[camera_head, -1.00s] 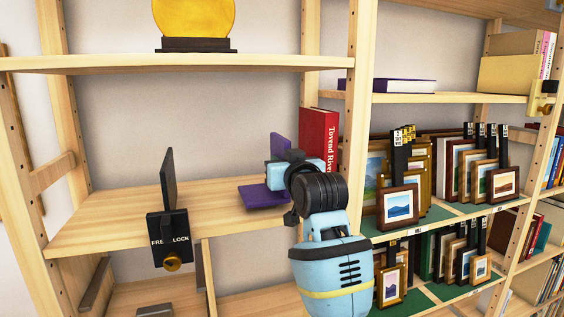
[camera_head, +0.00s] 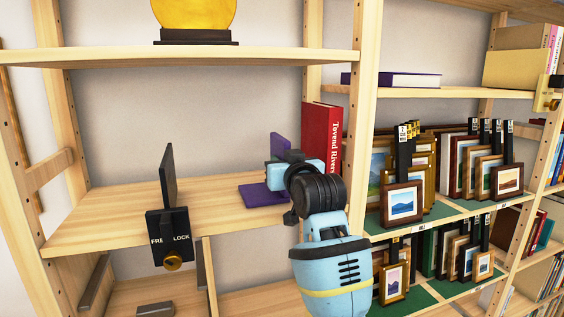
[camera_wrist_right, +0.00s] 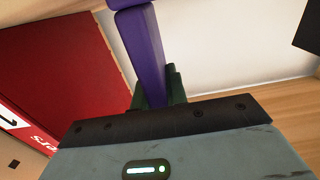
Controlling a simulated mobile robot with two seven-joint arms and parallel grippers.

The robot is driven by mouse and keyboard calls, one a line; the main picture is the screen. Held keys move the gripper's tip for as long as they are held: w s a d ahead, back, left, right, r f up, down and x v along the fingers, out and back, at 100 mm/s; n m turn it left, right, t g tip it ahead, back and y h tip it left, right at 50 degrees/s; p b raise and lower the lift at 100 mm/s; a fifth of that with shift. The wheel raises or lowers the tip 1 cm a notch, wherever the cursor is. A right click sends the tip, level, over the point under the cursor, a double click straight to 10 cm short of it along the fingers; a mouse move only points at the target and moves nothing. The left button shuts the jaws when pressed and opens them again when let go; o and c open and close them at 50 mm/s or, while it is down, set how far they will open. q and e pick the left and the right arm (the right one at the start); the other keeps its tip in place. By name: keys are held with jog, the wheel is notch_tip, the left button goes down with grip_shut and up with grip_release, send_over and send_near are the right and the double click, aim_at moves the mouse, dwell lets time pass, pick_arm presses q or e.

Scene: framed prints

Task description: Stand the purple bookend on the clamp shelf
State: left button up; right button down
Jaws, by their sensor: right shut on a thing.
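The purple bookend (camera_head: 263,194) is at the right end of the clamp shelf (camera_head: 120,217), just left of the red book. Its flat foot lies at the shelf surface; I cannot tell if it touches. Its upright plate rises behind my right gripper (camera_head: 281,172). In the right wrist view, the gripper's dark fingers (camera_wrist_right: 160,90) are shut on the purple bookend (camera_wrist_right: 142,45). The clamp (camera_head: 168,235), a black block marked FREE and LOCK with a brass knob and a dark upright plate, sits on the shelf's front edge at left. My left gripper is out of view.
The red book (camera_head: 320,140) stands close to the right of the bookend; it also shows in the right wrist view (camera_wrist_right: 65,75). A shelf with a yellow disc (camera_head: 194,14) is above. Framed prints (camera_head: 403,203) fill the right bay. The shelf between clamp and bookend is clear.

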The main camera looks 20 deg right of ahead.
jog(key=c, duration=1.5)
grip_release()
jog(key=shift+s+r, duration=0.15)
jog(key=shift+r, duration=0.05)
jog(key=shift+o, duration=0.9)
jog(key=shift+f, duration=0.25)
jog(key=shift+s+d+r, duration=0.1)
jog(key=shift+s+r, duration=0.05)
jog(key=shift+s, duration=3.7)
